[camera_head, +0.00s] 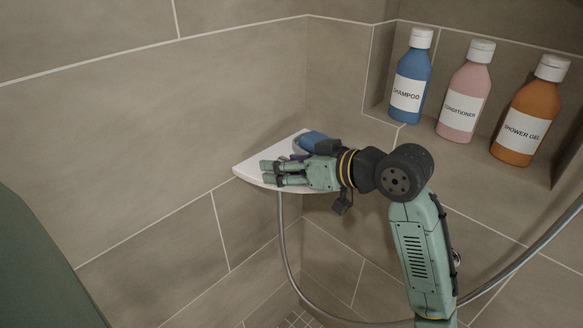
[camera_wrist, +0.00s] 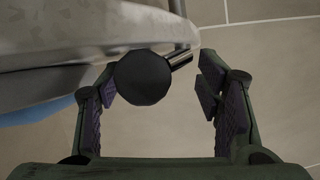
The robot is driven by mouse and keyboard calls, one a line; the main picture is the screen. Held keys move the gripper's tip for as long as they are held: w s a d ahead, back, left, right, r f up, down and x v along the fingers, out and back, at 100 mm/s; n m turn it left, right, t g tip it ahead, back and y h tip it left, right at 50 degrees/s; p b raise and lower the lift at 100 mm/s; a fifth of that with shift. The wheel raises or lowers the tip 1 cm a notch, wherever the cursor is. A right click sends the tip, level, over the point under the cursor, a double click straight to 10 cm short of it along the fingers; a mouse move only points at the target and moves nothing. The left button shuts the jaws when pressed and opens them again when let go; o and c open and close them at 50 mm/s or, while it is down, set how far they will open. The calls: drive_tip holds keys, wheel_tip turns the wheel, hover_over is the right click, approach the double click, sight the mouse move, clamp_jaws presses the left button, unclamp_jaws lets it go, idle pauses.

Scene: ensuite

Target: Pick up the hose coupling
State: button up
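The hose coupling shows in the wrist view as a dark round end (camera_wrist: 143,78) with a short shiny metal piece (camera_wrist: 180,60) beside it. It is at the shelf edge, between my fingers and closer to the left one. Whether it touches that finger I cannot tell. My gripper (camera_head: 268,173) is at the corner shelf in the head view, pointing left. In the wrist view my gripper (camera_wrist: 160,100) is open, its purple-padded fingers wide apart. In the head view the coupling is not clearly visible; my gripper covers that area.
The white corner shelf (camera_head: 246,169) holds a blue object (camera_head: 312,140) behind my gripper. A grey hose (camera_head: 283,235) hangs below the shelf and loops right. A wall niche holds shampoo (camera_head: 411,77), conditioner (camera_head: 465,92) and shower gel (camera_head: 530,110) bottles. Tiled walls close the corner.

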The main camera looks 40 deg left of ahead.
drive_tip(key=c, duration=0.9)
drive_tip(key=shift+r, duration=0.15)
drive_tip(key=shift+c, duration=0.2)
